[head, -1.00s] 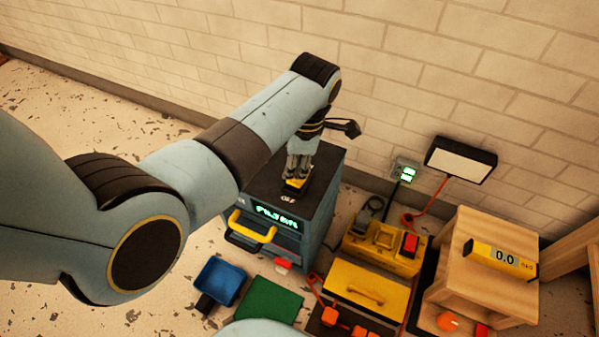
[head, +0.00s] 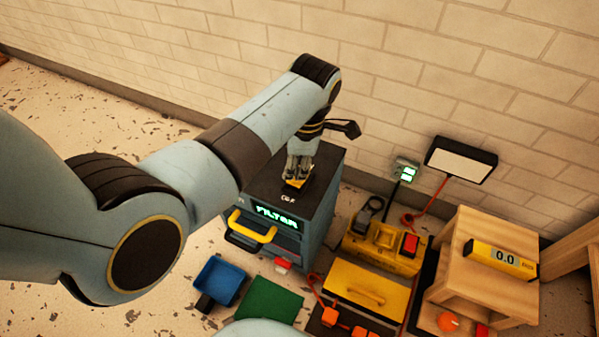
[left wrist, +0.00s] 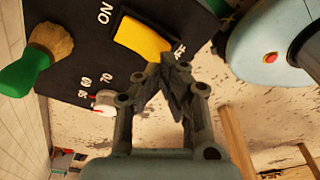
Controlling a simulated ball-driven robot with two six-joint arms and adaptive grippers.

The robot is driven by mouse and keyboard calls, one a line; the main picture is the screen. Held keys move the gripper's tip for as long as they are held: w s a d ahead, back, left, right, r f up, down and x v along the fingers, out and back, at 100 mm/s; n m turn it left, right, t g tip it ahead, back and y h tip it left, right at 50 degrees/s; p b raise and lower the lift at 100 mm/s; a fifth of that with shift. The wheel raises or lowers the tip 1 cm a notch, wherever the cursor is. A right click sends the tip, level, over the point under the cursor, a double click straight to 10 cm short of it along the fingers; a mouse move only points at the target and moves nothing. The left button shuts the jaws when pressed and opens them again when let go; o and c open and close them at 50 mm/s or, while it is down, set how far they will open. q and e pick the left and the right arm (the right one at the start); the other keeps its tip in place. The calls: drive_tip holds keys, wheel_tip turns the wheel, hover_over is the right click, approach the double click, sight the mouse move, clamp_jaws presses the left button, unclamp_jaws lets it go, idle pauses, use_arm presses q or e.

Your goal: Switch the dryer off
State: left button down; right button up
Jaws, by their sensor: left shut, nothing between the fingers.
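The dryer is the dark grey-blue cabinet (head: 318,205) against the wall, with a lit green display reading FILTER (head: 276,217) and a yellow handle on its front. A yellow rocker switch (head: 294,183) is on its black top. In the left wrist view the switch (left wrist: 143,38) lies between the printed words ON and OFF. My left gripper (head: 298,178) is shut and empty, fingertips down at the switch. In the left wrist view its fingertips (left wrist: 172,78) are close to the OFF end; I cannot tell whether they touch it. My right gripper is out of view.
On the dryer's top, a white dial (left wrist: 104,102) and a green-handled brush (left wrist: 40,55) sit near the switch. A blue bin (head: 221,279), green mat (head: 269,302), yellow machine (head: 385,248) and wooden stand (head: 480,232) crowd the floor in front and to the right.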

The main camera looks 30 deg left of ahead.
sight(295, 182)
use_arm(q)
drive_tip(key=shift+f+b, duration=0.75)
drive_tip(key=shift+f, duration=0.6)
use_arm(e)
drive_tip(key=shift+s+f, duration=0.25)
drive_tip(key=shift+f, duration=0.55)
use_arm(q)
wheel_tip(295, 182, up, 2)
drive_tip(key=shift+w+r+p, duration=0.1)
drive_tip(key=shift+p, duration=0.9)
wheel_tip(295, 182, up, 3)
drive_tip(key=p, duration=0.3)
drive_tip(key=shift+r+p, duration=0.95)
drive_tip(key=shift+p, duration=0.15)
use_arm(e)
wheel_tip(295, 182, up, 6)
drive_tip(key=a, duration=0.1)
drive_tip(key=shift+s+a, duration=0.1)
